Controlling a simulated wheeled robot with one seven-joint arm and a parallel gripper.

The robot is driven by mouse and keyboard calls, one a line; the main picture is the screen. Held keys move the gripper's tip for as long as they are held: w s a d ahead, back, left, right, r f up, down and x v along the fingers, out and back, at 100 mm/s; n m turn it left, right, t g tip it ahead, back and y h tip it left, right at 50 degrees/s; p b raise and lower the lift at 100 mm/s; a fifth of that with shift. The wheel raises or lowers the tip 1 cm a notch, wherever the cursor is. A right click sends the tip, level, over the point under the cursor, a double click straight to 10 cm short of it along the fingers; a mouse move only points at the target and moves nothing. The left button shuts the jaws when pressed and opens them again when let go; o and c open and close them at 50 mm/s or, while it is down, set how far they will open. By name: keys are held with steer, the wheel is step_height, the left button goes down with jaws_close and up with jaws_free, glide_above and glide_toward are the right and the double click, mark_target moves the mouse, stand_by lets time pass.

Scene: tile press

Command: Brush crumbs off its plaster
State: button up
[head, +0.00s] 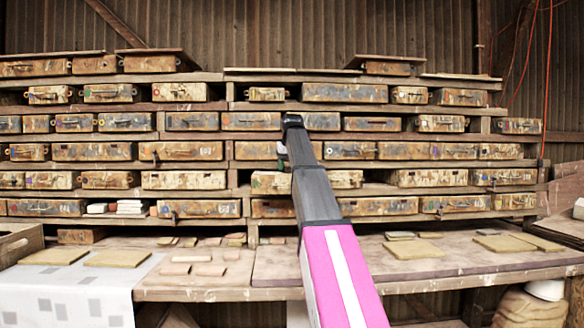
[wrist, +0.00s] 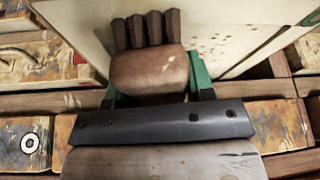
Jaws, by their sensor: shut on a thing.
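My gripper (wrist: 156,84) has green finger pads on either side of a brown wooden brush (wrist: 148,70) and is shut on it. The brush's dark tufts (wrist: 146,30) point to the top of the wrist view, over a pale cream plaster face (wrist: 228,32). I cannot tell whether the tufts touch it. Small brown crumbs or specks (wrist: 206,46) lie on the plaster, right of the tufts. In the head view, my gripper (head: 281,160) is small and partly hidden beside my arm, in front of the shelves. The brush and plaster are not clear there.
Wooden shelves (head: 230,93) hold rows of worn, paint-marked mould boxes (head: 345,93) around my arm. Below, a workbench (head: 210,281) carries several flat tiles (head: 118,257), with bare room between them. A cloth (head: 60,298) with grey squares covers its left end.

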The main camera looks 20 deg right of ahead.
steer(key=shift+w+a+f, duration=0.1)
steer(key=shift+w+a, duration=0.2)
steer(key=shift+a, duration=1.25)
steer(key=shift+w+a+f, duration=0.1)
steer(key=shift+w+a, duration=0.25)
steer(key=shift+a, duration=1.2)
steer(key=shift+w+a, duration=0.3)
steer(key=shift+a, duration=1.25)
steer(key=shift+w+d+r, duration=0.1)
steer(key=shift+w, duration=0.35)
steer(key=shift+s+d+r, duration=0.15)
steer(key=shift+s+d, duration=0.25)
steer(key=shift+d, duration=1.7)
steer(key=shift+s+d+r, duration=0.2)
steer(key=shift+s+d, duration=0.15)
steer(key=shift+d, duration=1.75)
steer(key=shift+s+d+r, duration=0.15)
steer(key=shift+s+d, duration=0.25)
steer(key=shift+d, duration=1.7)
steer(key=shift+c, duration=0.5)
steer(key=shift+w+a+r, duration=0.15)
steer(key=shift+w+a, duration=0.25)
steer(key=shift+a, duration=1.7)
steer(key=shift+w+a+r, duration=0.15)
steer(key=shift+w+a, duration=0.3)
steer(key=shift+a, duration=1.7)
steer(key=shift+w+a+r, duration=0.15)
steer(key=shift+w+a, duration=0.25)
steer(key=shift+a, duration=1.7)
